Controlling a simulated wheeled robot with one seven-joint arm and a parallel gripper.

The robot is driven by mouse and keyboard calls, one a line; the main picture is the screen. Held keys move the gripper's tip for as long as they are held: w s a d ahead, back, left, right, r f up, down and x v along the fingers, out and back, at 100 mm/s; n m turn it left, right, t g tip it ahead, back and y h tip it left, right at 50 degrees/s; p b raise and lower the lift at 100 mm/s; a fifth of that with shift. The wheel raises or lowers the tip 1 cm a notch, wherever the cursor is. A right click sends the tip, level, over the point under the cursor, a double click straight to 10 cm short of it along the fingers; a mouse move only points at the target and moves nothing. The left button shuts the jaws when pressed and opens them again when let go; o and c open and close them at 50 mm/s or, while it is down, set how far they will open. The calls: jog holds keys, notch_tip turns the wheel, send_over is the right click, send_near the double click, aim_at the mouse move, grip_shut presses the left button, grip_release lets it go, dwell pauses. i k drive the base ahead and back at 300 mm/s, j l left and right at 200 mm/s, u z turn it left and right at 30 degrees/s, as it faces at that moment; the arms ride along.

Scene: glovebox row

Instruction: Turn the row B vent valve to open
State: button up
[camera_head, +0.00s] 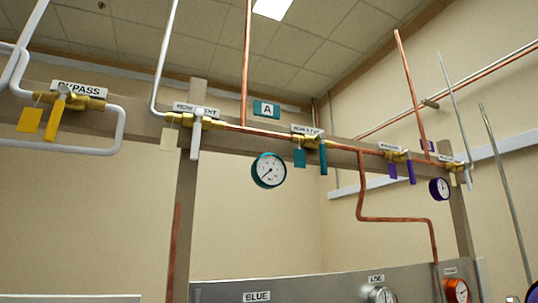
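A brass valve with a white lever (195,139) and a cream tag hangs on the rail left of centre; its label (196,109) seems to read "ROW ... VENT", with the row letter unclear. Another white-levered valve (467,179) is at the far right, beyond a small purple sign (428,146); its label (449,159) is too small to read. I cannot tell for certain which is the row B vent valve. Both levers point down, across the rail's line. My gripper is not in view.
A yellow-levered BYPASS valve (54,119) is at left. A teal-levered valve (323,157) and gauge (268,170) hang near the A sign (266,109). A purple-levered valve (410,171) and gauge (439,188) are at right. Copper pipes cross the rail; a grey panel (310,287) stands below.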

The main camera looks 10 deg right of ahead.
aim_at(463, 164)
jog(key=i+l+z, duration=0.1)
jog(key=l, duration=0.35)
jog(key=l+z, duration=0.1)
jog(key=l, duration=0.3)
jog(key=i+l+z, duration=0.1)
jog(key=l, duration=0.3)
jog(key=i+l+z, duration=0.15)
jog(key=l, duration=0.25)
jog(key=i, duration=0.05)
